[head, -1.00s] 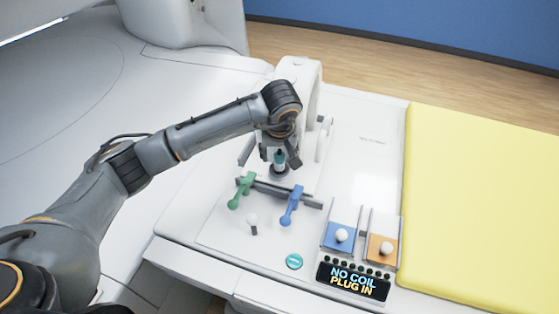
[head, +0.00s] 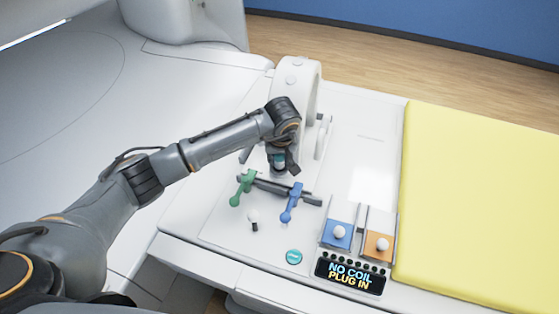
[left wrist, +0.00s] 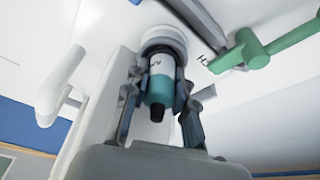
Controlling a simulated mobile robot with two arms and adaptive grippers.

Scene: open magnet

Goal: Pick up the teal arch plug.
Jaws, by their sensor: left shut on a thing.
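The teal arch plug (left wrist: 160,87) shows in the left wrist view as a teal cylinder with a white label band and a dark tip. Its far end meets a round white collar (left wrist: 163,37). My left gripper (left wrist: 160,100) has a finger on each side of the plug and is shut on it. In the head view my left gripper (head: 281,166) points down at the foot of the white arch (head: 298,90), and only a little teal of the plug shows there. My right gripper is in neither view.
A green lever (head: 242,189) and a blue lever (head: 292,203) stand close in front, by a dark bar. A white-knobbed stick (head: 253,216), a teal round button (head: 294,257) and a display reading "NO COIL PLUG IN" (head: 349,274) are nearer. A yellow pad (head: 475,200) lies right.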

